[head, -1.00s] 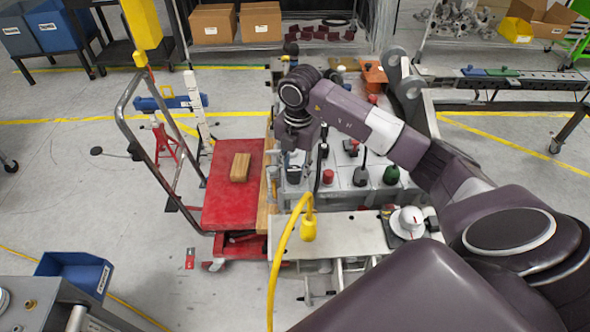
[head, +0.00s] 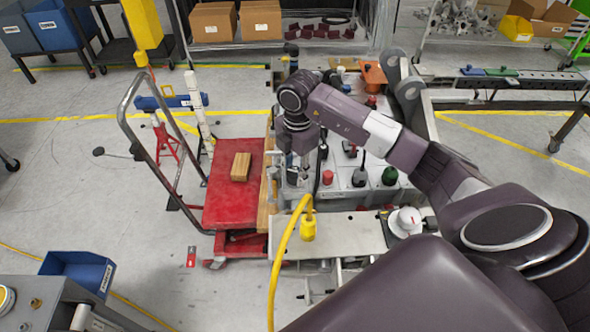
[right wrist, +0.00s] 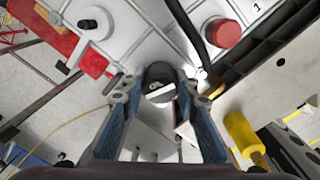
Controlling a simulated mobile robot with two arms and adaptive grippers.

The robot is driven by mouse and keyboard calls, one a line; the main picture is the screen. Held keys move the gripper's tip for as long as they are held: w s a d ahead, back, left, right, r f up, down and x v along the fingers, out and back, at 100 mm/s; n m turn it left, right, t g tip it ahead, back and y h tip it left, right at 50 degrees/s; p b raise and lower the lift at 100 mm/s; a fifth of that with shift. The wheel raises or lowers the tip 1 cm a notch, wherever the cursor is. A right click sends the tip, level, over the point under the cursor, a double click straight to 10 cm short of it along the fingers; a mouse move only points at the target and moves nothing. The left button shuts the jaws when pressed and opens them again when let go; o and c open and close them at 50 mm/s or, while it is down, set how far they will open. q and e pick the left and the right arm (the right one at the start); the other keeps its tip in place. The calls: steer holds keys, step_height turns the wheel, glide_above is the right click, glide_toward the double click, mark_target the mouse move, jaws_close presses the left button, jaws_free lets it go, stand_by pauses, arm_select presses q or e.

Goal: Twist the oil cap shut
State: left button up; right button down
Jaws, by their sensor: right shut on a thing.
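The oil cap (right wrist: 160,82) is a dark round cap with pale marking on top. In the right wrist view it sits between the two fingers of my right gripper (right wrist: 156,92), which is shut on it. In the head view the right gripper (head: 293,172) points down at the left edge of the grey chassis block (head: 342,186). The cap is largely hidden by the fingers there. My left gripper is not in view.
A red cap (head: 327,177) and a green cap (head: 390,176) stand close by on the block. A yellow hose plug (head: 308,228) hangs in front, and a red cart (head: 230,208) with a wooden block (head: 241,166) stands at left. Open floor lies farther left.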

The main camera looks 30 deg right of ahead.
steer(key=shift+r+m+p, duration=0.1)
steer(key=shift+m+p, duration=0.45)
steer(key=shift+m, duration=0.25)
steer(key=shift+m+p, duration=0.35)
steer(key=shift+m, duration=0.85)
steer(key=shift+s+a+m+p, duration=0.15)
steer(key=shift+m+p, duration=0.5)
steer(key=shift+m, duration=0.35)
steer(key=shift+f+m+p, duration=0.2)
steer(key=shift+m+p, duration=0.1)
steer(key=shift+m, duration=0.7)
steer(key=c, duration=1.4)
jaws_free()
